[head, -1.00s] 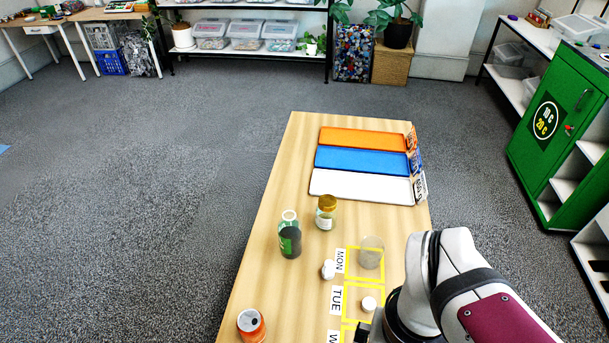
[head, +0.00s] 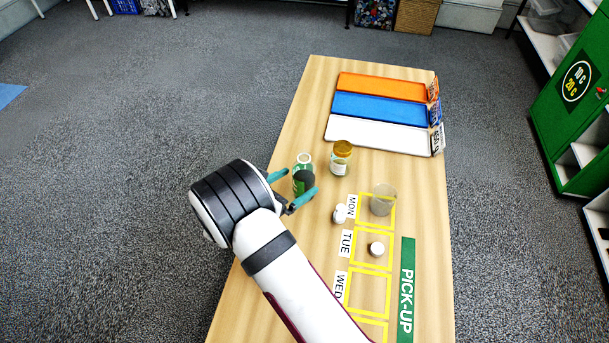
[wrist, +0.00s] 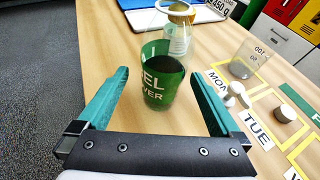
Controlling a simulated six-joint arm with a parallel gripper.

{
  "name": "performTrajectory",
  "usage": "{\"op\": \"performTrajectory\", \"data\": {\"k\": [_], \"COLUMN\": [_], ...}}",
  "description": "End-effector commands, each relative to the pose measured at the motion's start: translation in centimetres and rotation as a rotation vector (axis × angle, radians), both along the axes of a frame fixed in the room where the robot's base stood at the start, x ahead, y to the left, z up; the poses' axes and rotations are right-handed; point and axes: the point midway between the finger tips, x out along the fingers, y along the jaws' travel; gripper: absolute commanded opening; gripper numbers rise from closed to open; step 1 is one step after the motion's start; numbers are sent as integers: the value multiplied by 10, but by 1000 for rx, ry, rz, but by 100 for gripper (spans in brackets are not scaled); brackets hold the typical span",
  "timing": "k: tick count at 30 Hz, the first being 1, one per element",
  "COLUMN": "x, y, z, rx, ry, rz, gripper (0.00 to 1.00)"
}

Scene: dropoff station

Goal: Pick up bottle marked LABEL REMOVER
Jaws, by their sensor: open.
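The bottle marked LABEL REMOVER (head: 304,182) stands upright on the wooden table, left of a gold-lidded jar (head: 341,160). It is clear and greenish with a green label; part of the lettering, "EL" and "VER", shows in the wrist view (wrist: 162,84). My gripper (head: 300,182) is open, its two teal fingers pointing toward the bottle, one on each side. In the wrist view the bottle appears between the fingertips, with a gap on both sides and no visible contact. The lower finger hides a little of its base in the head view.
The jar stands close behind the bottle. Small white objects (head: 340,213) and a clear cup (head: 384,200) are to the right by the yellow day boxes. White (head: 378,135), blue and orange trays lie at the far end. The table's left edge is near.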

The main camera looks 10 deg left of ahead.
Motion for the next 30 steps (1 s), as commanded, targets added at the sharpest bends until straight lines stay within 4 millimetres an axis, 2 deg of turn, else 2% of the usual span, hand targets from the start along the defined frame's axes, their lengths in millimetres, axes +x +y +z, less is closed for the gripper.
{"op": "performTrajectory", "data": {"k": [9, 17, 20, 30], "x": [43, 50, 49, 49], "y": [-27, -29, -29, -29], "z": [-16, -19, -19, -19], "rx": [0, 1, 1, 1], "ry": [1, 1, 1, 1], "rz": [-3, -1, -1, -1], "gripper": [100, 100, 86, 24]}}
